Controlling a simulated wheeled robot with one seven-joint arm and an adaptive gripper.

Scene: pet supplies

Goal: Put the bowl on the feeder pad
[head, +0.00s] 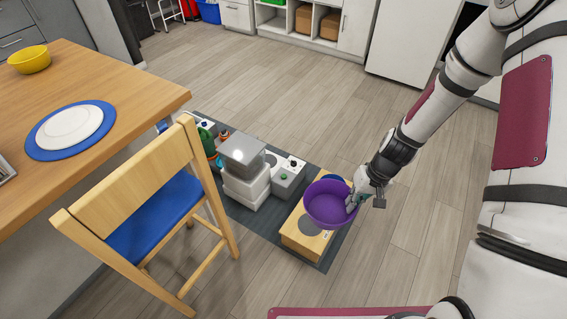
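A purple bowl (328,207) is upright and open side up. My gripper (353,203) is at the bowl's right side, with its fingers at the rim and closed on it as far as I can see. The bowl overlaps a low wooden feeder stand (297,240) on the floor and hides much of its top. Part of a grey round spot (308,227) shows on the stand, left of and below the bowl. A blue patch (337,179) shows behind the bowl's far rim. I cannot tell whether the bowl touches the stand.
A dark mat (245,215) holds a grey-and-white appliance (243,168) and a white device (290,175), left of the bowl. A wooden chair (150,190) and table (130,80) with a yellow bowl (30,59) stand at left. The floor behind is clear.

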